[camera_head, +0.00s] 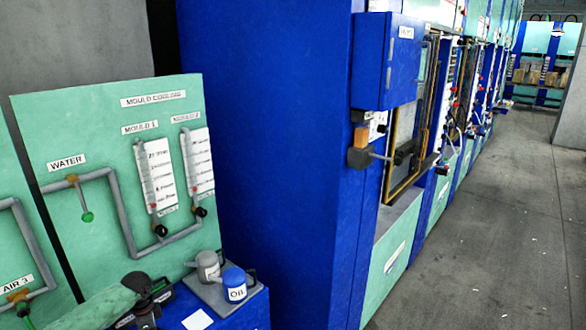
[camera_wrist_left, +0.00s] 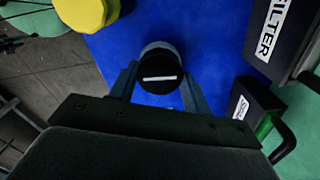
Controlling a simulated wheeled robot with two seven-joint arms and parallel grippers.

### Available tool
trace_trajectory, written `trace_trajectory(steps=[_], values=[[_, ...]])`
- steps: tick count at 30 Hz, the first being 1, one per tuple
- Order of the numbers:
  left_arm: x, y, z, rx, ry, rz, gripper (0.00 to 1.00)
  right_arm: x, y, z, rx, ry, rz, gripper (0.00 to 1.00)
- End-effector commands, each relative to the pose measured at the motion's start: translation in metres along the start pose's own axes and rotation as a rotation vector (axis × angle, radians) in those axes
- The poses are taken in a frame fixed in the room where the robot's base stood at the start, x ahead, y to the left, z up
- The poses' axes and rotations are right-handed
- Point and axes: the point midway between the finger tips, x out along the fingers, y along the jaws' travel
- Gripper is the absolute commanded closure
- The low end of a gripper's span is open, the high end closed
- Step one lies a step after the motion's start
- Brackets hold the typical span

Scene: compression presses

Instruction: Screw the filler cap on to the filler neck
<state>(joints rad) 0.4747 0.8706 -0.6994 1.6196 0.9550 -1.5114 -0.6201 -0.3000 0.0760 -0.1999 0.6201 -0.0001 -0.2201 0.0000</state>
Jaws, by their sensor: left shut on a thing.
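In the left wrist view, the round black filler cap (camera_wrist_left: 160,76) with a white bar across its top sits between the two fingers of my left gripper (camera_wrist_left: 160,88), which is shut on it. A grey cylindrical rim, likely the filler neck (camera_wrist_left: 156,46), shows just behind the cap, over a blue surface. I cannot tell whether the cap is threaded on or only resting there. In the head view my left gripper (camera_head: 148,312) is low at the left, pointing down by the blue cabinet, and its fingertips and the cap are hidden. My right gripper is not in view.
A blue oil can (camera_head: 235,283) and a grey can (camera_head: 208,265) stand on a tray right of my gripper. A green panel with pipes (camera_head: 110,200) rises behind. In the wrist view, a black FILTER box (camera_wrist_left: 283,35) is at right and a yellow part (camera_wrist_left: 85,12) at upper left.

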Motion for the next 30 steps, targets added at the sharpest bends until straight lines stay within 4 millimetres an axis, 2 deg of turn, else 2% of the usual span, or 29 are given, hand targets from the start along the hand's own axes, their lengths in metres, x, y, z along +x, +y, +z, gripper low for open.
trace_trajectory(steps=[5, 6, 9, 20, 23, 30], values=[[-0.001, -0.001, 0.001, 0.183, -0.001, -0.002, 0.80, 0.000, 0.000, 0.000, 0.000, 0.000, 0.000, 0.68], [0.000, -0.001, 0.000, 0.175, 0.000, -0.001, 0.45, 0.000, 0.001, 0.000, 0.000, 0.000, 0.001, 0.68], [0.000, -0.001, 0.000, 0.172, 0.000, -0.001, 0.27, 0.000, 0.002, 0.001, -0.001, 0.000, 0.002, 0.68], [-0.003, -0.001, 0.000, 0.170, 0.000, -0.002, 0.27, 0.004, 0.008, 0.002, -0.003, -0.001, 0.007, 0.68], [-0.012, -0.001, 0.000, 0.170, 0.001, -0.003, 0.27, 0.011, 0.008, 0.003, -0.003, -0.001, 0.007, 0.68], [-0.049, -0.001, 0.000, 0.170, 0.001, -0.003, 0.27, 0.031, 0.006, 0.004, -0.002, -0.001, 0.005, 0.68]])
